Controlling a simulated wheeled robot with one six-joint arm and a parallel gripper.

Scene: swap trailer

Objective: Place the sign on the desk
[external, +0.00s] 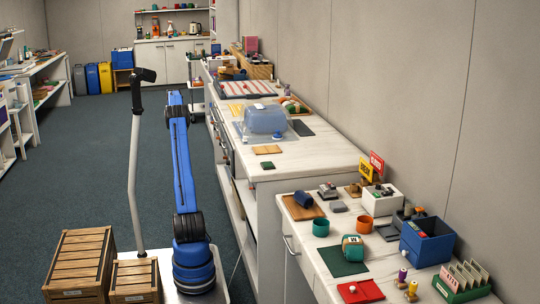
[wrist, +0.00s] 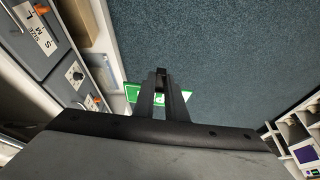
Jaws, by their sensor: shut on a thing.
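In the wrist view my gripper (wrist: 160,80) is shut on a green and white sign (wrist: 188,96). The fingers cover the sign's middle, and its ends show on both sides, above the dark carpet. In the external view my blue arm reaches away from the camera over the floor, left of the long white counter (external: 290,185). My gripper and the held sign cannot be made out there. Which surface is the desk is unclear; the nearer white worktop (external: 388,268) stands at the lower right, crowded with objects.
A blue bin (external: 428,245) is at the right. Wooden crates (external: 80,262) stand lower left. The counter's near end has bare room. In the wrist view, drawers (wrist: 75,75) are close on the left.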

